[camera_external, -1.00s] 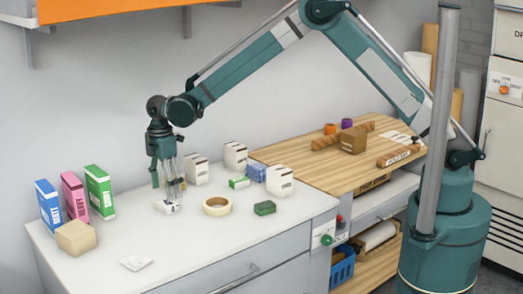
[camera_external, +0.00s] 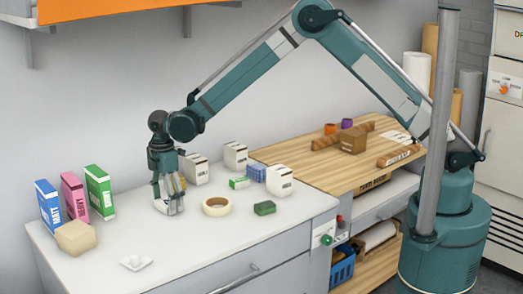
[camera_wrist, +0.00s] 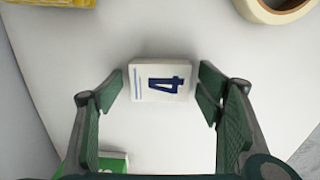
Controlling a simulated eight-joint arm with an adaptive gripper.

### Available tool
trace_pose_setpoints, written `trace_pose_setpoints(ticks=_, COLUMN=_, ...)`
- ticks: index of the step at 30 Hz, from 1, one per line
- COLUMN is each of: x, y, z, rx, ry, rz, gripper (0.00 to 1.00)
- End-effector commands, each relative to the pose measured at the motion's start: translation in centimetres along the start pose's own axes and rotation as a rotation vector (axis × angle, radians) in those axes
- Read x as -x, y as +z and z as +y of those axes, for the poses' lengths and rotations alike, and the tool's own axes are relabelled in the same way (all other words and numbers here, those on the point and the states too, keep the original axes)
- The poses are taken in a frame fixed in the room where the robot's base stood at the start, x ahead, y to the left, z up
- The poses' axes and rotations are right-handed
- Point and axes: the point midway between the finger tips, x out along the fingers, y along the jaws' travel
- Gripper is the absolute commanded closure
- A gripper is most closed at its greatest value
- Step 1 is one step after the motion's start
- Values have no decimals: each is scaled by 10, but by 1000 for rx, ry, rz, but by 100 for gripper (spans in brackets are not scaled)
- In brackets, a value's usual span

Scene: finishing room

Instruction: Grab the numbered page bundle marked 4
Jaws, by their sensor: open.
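The page bundle marked 4 (camera_wrist: 160,80) is a small white block with a dark blue 4 and thin blue lines on its top face. In the wrist view it lies on the white counter between the fingers of my gripper (camera_wrist: 161,88). A gap shows on each side of it, so the fingers stand apart from it. In the external view my gripper (camera_external: 169,208) is low over the counter, pointing down, and its fingers hide most of the bundle. My gripper is open and holds nothing.
A tape roll (camera_external: 217,206) and a green block (camera_external: 265,208) lie to the right. Blue (camera_external: 48,206), pink (camera_external: 74,196) and green (camera_external: 100,192) boxes stand left, behind a tan block (camera_external: 76,238). White packs (camera_external: 195,169) stand behind. The front counter is mostly clear.

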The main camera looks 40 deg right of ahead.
Motion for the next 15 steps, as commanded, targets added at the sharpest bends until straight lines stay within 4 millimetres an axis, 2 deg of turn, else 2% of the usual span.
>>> trace_pose_setpoints(ticks=14, x=0, y=0, z=0, rx=0, ry=0, rz=0, gripper=34)
trace_pose_setpoints(ticks=15, x=0, y=0, z=0, rx=0, ry=0, rz=0, gripper=39)
